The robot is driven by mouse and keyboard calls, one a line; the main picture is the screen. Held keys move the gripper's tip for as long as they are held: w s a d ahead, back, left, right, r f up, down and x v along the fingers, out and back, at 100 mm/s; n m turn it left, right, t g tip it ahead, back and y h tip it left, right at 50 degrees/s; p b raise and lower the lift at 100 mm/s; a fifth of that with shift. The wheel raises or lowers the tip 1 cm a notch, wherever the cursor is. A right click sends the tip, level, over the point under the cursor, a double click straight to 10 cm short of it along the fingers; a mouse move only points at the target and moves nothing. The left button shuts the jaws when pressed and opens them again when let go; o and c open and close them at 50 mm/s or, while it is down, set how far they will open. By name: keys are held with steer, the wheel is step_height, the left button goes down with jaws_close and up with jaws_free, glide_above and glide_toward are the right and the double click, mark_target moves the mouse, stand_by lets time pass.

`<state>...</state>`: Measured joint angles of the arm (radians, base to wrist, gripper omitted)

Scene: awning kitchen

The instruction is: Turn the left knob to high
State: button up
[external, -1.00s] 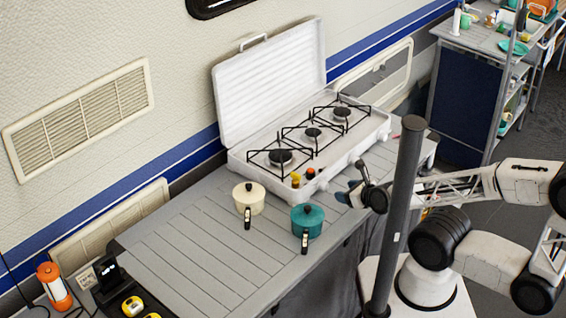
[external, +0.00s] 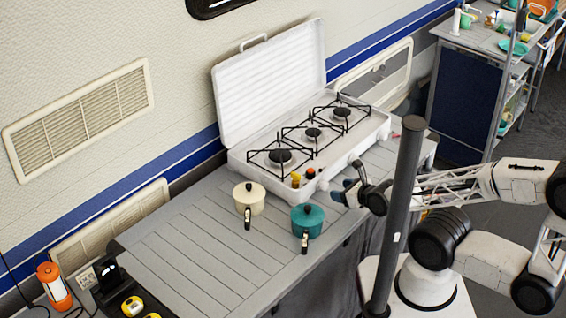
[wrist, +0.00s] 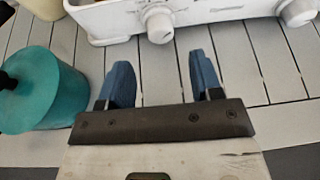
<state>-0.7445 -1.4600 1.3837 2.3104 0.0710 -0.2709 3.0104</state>
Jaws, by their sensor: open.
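The white camping stove (external: 345,155) stands open on the slatted table, with its lid up. In the wrist view its front edge (wrist: 115,22) runs along the top, with a white knob (wrist: 160,25) near the middle and another white knob (wrist: 297,12) at the right. The knobs' exact settings are too small to read. My gripper (wrist: 162,80) is open and empty, its two blue fingers spread below the middle knob and apart from it. In the external view my gripper (external: 343,194) is just in front of the stove, low over the table.
A teal pot (external: 307,222) stands close to the left of my gripper; it also shows in the wrist view (wrist: 42,90). A cream pot (external: 249,198) is farther left. Small yellow and red-topped shakers (external: 296,180) stand on the stove's near corner. A grey pole (external: 403,200) partly hides my arm.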

mark_target(327, 188)
steer(key=shift+x, duration=3.4)
steer(key=c, duration=0.7)
